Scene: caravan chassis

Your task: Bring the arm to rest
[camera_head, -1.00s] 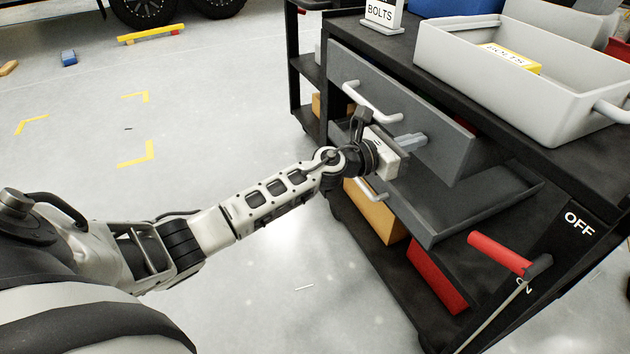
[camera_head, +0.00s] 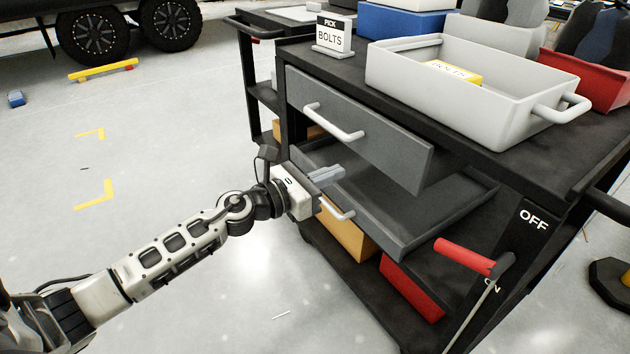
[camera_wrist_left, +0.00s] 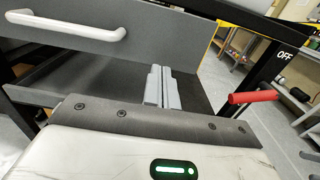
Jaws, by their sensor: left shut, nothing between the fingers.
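My left arm comes in from the lower left in the head view. Its gripper (camera_head: 328,174) is shut and empty, over the near side of the lower open drawer (camera_head: 433,236) of the black cart. In the left wrist view the closed fingers (camera_wrist_left: 162,88) point over that drawer's floor. The upper drawer (camera_head: 395,135), also pulled out, is just above the gripper; its white handle (camera_head: 334,122) shows clearly. I cannot tell whether the gripper touches a drawer. My right gripper is not in view.
A grey bin (camera_head: 470,103) with a yellow bolts box (camera_head: 453,72) stands on the cart top beside a bolts sign (camera_head: 333,36). A red-handled lever (camera_head: 464,257) is at the cart's near right. Open floor lies left of the cart.

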